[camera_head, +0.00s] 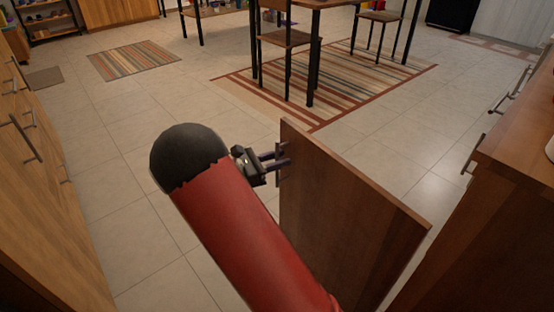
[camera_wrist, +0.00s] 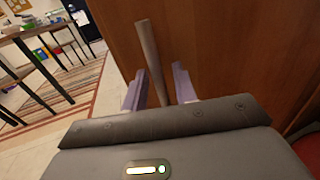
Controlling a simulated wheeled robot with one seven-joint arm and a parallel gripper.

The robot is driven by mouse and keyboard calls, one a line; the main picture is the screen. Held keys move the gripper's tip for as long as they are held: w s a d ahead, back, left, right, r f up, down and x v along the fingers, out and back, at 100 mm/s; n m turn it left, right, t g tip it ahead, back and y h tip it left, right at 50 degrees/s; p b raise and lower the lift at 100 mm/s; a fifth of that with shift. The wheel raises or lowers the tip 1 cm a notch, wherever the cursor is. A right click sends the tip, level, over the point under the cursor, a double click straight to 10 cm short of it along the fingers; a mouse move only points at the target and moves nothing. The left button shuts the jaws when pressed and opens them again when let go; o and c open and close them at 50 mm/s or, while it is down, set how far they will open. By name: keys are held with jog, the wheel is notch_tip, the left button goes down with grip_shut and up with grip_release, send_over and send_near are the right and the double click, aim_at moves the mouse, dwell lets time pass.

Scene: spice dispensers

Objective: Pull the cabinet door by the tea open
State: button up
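The brown cabinet door (camera_head: 335,215) stands swung out into the aisle from the cabinet on the right in the head view. My gripper (camera_head: 281,157) is at the door's far, free edge. In the wrist view a pale bar handle (camera_wrist: 151,55) rises between the two fingers of my gripper (camera_wrist: 159,88). The fingers are apart, with a gap visible beside the bar, so they look open around it. No tea can be made out in either view.
A wooden counter (camera_head: 520,130) with bar handles runs along the right. Wooden drawers (camera_head: 45,210) line the left. A table (camera_head: 315,5) and chairs stand on a striped rug (camera_head: 345,85) farther off. Tiled floor (camera_head: 125,150) between is clear.

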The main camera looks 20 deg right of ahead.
jog(key=a, duration=0.7)
jog(key=shift+a, duration=0.4)
jog(key=shift+s, duration=0.1)
jog(key=s+d+r+m+g+y, duration=0.1)
jog(key=s+d+r+m+y, duration=0.1)
jog(key=s+m+y, duration=0.4)
jog(key=s+d+r+m+g+y, duration=0.1)
jog(key=s+d+r+m+y, duration=0.25)
jog(key=s, duration=0.45)
jog(key=s+a+r+m+t+y, duration=0.2)
jog(key=s+a+m+t+y, duration=0.1)
jog(key=s, duration=0.3)
jog(key=s+a+r+m+t+y, duration=0.2)
jog(key=s+a+m+t+y, duration=0.2)
jog(key=s, duration=0.3)
jog(key=shift+a+r+m+y, duration=0.25)
jog(key=shift+a+m+y, duration=0.15)
jog(key=shift+m+y, duration=0.4)
